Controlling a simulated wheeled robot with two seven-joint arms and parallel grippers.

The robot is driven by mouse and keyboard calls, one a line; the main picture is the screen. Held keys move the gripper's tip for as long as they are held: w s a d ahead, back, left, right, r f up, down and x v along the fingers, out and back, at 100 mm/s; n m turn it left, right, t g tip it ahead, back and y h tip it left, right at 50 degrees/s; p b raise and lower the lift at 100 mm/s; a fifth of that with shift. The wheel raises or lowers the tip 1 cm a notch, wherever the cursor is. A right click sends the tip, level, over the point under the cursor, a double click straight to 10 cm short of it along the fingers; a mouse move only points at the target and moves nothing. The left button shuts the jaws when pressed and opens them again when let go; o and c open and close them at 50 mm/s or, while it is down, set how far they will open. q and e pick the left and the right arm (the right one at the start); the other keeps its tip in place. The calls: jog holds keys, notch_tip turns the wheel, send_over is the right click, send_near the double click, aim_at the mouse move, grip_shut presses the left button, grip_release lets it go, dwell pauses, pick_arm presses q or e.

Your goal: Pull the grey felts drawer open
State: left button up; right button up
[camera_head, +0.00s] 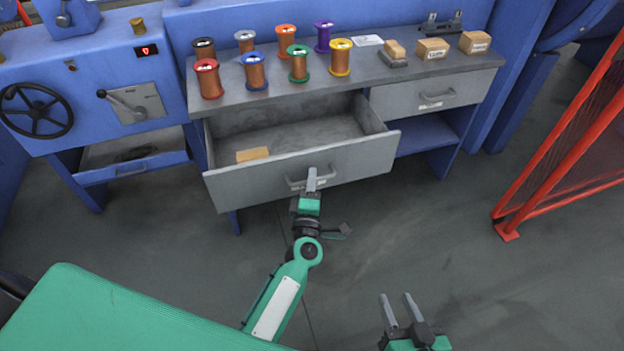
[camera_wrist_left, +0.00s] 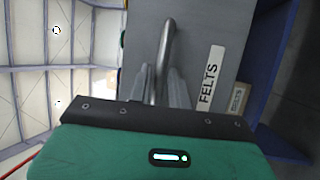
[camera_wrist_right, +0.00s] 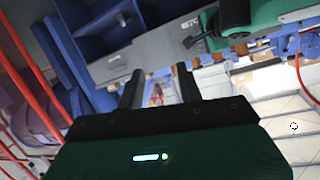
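The grey felts drawer (camera_head: 345,165) is pulled out from under the bench, and its inside shows from above. A tan block (camera_head: 252,155) lies in its front left part. Its front carries a FELTS label (camera_wrist_left: 210,78), readable in the left wrist view. My left gripper (camera_head: 312,178) is at the drawer's bar handle (camera_head: 294,184). In the left wrist view the handle (camera_wrist_left: 167,40) runs between the two fingers, which are shut on it. My right gripper (camera_head: 396,302) is open and empty, low over the floor and away from the drawer.
Copper-coloured spools (camera_head: 254,70) and small cardboard boxes (camera_head: 433,48) stand on the grey benchtop (camera_head: 365,72). A second grey drawer (camera_head: 430,95) at the right is closed. A red mesh guard (camera_head: 565,140) stands at the right. The floor (camera_head: 420,230) before the bench is clear.

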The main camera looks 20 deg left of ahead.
pick_arm(q)
jog(key=v, duration=1.3)
jog(key=shift+s, duration=0.25)
pick_arm(e)
jog(key=shift+d+f+g+h, duration=0.15)
jog(key=shift+d+g+h, duration=0.2)
jog(key=shift+d, duration=0.2)
pick_arm(q)
jog(key=shift+d, duration=0.1)
pick_arm(e)
jog(key=shift+a, duration=0.15)
